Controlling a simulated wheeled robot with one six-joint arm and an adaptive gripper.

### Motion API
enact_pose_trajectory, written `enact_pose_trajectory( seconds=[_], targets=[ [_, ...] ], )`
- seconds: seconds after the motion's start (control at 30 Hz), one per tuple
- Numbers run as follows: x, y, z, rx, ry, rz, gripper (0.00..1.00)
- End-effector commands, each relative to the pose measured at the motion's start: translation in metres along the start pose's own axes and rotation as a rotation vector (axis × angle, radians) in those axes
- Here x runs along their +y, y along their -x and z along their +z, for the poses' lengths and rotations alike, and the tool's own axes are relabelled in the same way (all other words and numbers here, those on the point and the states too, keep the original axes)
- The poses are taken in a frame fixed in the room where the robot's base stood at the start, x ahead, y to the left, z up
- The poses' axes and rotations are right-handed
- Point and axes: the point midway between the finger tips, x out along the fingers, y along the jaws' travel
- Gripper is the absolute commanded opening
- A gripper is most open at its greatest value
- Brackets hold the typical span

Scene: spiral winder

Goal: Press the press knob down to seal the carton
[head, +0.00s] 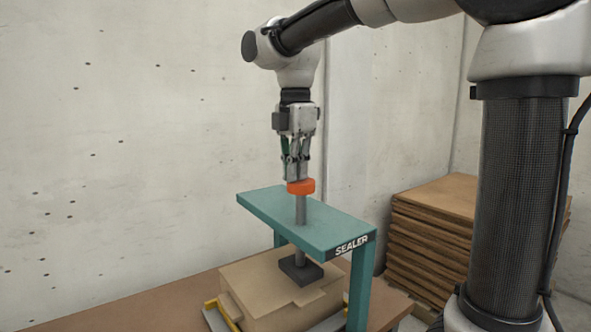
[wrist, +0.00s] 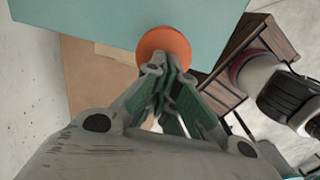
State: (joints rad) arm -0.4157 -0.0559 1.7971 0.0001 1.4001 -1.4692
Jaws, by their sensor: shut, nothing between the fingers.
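The orange press knob (head: 301,187) tops a grey rod (head: 300,210) that passes through the teal sealer frame (head: 308,218). At the rod's lower end, a dark press plate (head: 300,269) sits at the top of the cardboard carton (head: 262,283); I cannot tell how firmly it touches. My gripper (head: 296,178) points down, shut and empty, with its fingertips right at the knob's top. Contact or a small gap there cannot be told. In the wrist view the knob (wrist: 164,48) shows just beyond the closed fingertips (wrist: 166,68), which hide part of it.
The carton stands on a tray with yellow edges (head: 211,305) on a brown table (head: 165,299). A stack of brown boards (head: 430,235) stands behind the sealer at the right. A concrete wall (head: 130,150) is behind. The space left of the sealer is clear.

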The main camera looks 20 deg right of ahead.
Motion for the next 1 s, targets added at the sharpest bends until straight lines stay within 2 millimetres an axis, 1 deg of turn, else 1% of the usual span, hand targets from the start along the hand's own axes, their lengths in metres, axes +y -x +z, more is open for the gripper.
enact_pose_trajectory(
  seconds=[0.33, 0.43, 0.6, 0.7, 0.8, 1.0],
  targets=[
    [0.0, -0.003, 0.0, 0.0, 0.0, -0.001, 0.0],
    [0.0, -0.017, 0.0, 0.0, 0.0, -0.004, 0.0],
    [-0.001, -0.05, 0.0, 0.0, 0.0, -0.004, 0.0],
    [0.0, -0.06, 0.0, 0.0, 0.0, -0.003, 0.0],
    [-0.001, -0.065, 0.0, 0.001, -0.001, -0.008, 0.0],
    [-0.001, -0.066, -0.001, 0.004, -0.002, -0.01, 0.0]
  ],
)
